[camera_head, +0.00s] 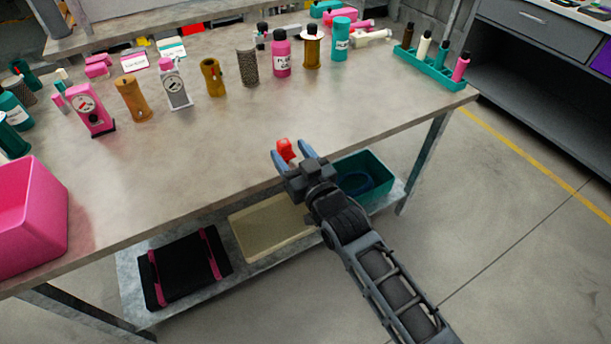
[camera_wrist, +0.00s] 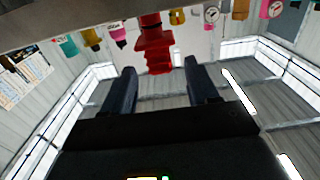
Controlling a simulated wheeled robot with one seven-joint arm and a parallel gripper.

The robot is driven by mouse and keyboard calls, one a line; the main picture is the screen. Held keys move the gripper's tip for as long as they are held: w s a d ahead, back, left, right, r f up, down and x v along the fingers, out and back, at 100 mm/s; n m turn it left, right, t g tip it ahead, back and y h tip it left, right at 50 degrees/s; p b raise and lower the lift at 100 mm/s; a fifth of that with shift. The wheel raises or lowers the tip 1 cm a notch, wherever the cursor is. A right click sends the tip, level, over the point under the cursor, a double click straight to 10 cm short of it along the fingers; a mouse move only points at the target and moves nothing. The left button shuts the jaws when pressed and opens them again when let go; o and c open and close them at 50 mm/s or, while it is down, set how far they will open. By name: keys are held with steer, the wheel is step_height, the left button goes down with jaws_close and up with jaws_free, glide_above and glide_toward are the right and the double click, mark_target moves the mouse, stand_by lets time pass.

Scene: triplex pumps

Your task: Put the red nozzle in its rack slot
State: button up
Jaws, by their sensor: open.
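The red nozzle (camera_head: 286,150) is near the front edge of the workbench. In the wrist view the red nozzle (camera_wrist: 154,45) shows just beyond and between the fingertips. My gripper (camera_head: 294,155) is open, with its two blue-grey fingers on either side of the nozzle in the head view. In the wrist view my gripper (camera_wrist: 160,75) has a clear gap between its fingers, and I cannot tell whether either touches the nozzle.
A row of bottles, gauges and cylinders, including a pink bottle (camera_head: 282,58), stands along the back of the workbench (camera_head: 200,150). A pink bin (camera_head: 28,220) is at the left. The bench surface between the nozzle and rack is clear. A lower shelf holds a teal bin (camera_head: 378,160).

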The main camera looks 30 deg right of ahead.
steer(key=s, duration=0.6)
steer(key=shift+s, duration=0.35)
steer(key=shift+r, duration=0.1)
steer(key=s+r+g, duration=0.1)
steer(key=s, duration=1.5)
steer(key=s+r+g, duration=0.1)
steer(key=s+r, duration=0.1)
steer(key=s, duration=1.4)
steer(key=shift+r, duration=0.25)
steer(key=shift+g, duration=0.6)
steer(key=s+r, duration=0.5)
steer(key=s, duration=0.1)
steer(key=shift+r, duration=0.2)
